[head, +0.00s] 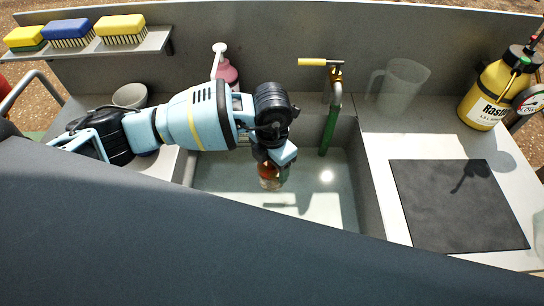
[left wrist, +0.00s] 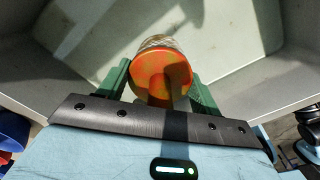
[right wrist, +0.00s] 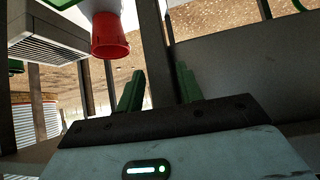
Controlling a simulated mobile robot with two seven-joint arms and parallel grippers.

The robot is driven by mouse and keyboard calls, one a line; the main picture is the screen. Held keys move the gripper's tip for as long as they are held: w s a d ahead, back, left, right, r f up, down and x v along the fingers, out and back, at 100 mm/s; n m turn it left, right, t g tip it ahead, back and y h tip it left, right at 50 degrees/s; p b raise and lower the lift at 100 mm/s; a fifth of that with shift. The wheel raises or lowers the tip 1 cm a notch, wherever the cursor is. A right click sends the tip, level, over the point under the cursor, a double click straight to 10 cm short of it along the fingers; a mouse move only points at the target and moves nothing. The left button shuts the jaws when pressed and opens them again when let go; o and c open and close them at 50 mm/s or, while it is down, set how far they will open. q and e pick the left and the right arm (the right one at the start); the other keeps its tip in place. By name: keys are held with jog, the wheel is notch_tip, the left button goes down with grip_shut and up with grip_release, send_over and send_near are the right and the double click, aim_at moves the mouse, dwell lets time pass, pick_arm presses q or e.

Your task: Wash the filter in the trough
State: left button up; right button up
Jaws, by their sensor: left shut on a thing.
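The filter (head: 270,178), with an orange-red end and a clear or mesh-like body, is in my left gripper (head: 273,163). In the left wrist view the filter (left wrist: 161,75) sits between the green fingers, its round orange end facing the camera. The gripper holds it over or in the trough (head: 370,190), left of the tap; I cannot tell whether it touches water. The trough floor is pale with a bright glint. The brass tap (head: 336,85) has a yellow lever and a green hose or stream-like piece below. My right gripper (right wrist: 160,92) is open and empty, away from the trough.
A shelf (head: 155,42) with yellow and blue brushes is at the back left. A pink bottle (head: 227,72), a clear jug (head: 400,82) and a yellow sprayer (head: 490,92) stand around the trough. A dark mat (head: 455,205) lies bare on the right counter. A bowl (head: 130,95) is left.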

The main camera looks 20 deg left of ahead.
aim_at(272, 190)
pick_arm(q)
notch_tip(272, 190, down, 2)
jog(key=shift+f, duration=0.2)
jog(key=shift+f+b, duration=1.1)
jog(key=shift+f, duration=1.25)
jog(key=shift+f+b, duration=2.55)
jog(key=shift+f, duration=1.85)
pick_arm(e)
jog(key=s+a+f+g, duration=0.1)
jog(key=s+f+g, duration=0.1)
jog(key=s+f, duration=0.4)
jog(key=shift+s+f, duration=0.25)
jog(key=shift+f, duration=1.5)
jog(key=shift+s+f, duration=0.1)
jog(key=shift+s, duration=0.2)
jog(key=shift+w, duration=0.3)
pick_arm(q)
jog(key=shift+r, duration=0.1)
pick_arm(e)
jog(key=shift+s, duration=0.2)
